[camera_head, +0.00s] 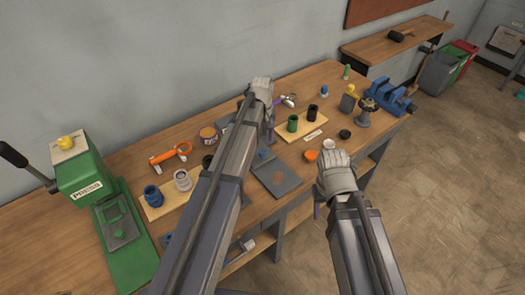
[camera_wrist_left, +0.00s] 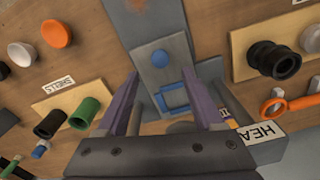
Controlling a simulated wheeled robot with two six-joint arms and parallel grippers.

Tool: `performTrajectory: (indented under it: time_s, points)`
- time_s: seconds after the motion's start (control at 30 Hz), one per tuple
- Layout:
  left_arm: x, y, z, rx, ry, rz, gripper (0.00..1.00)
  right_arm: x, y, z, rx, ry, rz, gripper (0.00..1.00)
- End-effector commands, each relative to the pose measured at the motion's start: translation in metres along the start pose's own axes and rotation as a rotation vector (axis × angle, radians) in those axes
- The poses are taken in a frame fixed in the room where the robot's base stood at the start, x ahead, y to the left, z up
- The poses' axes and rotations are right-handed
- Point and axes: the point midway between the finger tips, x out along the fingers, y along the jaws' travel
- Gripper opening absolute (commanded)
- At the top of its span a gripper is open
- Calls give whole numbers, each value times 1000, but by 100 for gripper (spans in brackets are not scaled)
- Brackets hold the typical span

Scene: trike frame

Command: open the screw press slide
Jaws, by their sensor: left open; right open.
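The screw press is grey and largely hidden by my left arm in the head view. Its flat grey base plate (camera_head: 277,182) shows near the table's front edge. In the left wrist view the grey plate (camera_wrist_left: 150,22) carries a round blue knob (camera_wrist_left: 160,58), with a blue square frame (camera_wrist_left: 173,98) below it. My left gripper (camera_wrist_left: 160,76) is open and empty. Its purple fingers are on either side of the knob and frame in the picture; I cannot tell whether they touch. My right gripper (camera_head: 335,170) is open at the table's front edge, right of the plate.
A green press (camera_head: 85,172) stands at the left. Boards hold cups, including a blue cup (camera_head: 153,195) and a green cup (camera_head: 293,123). An orange cap (camera_head: 311,156) lies near the right gripper. A blue vise (camera_head: 385,98) is at the right end.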

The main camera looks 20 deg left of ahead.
Motion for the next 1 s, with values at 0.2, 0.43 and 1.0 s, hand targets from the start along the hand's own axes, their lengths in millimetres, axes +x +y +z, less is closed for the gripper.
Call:
performTrajectory:
  time_s: [0.2,0.43,1.0]
  points:
    - [33,0,0,1,0,0,69,33,-3,-2,1,0,0,50]
    - [59,0,0,1,0,0,69,58,-6,-3,2,0,0,50]
    - [63,0,0,1,0,0,51,63,-6,-4,1,0,0,50]
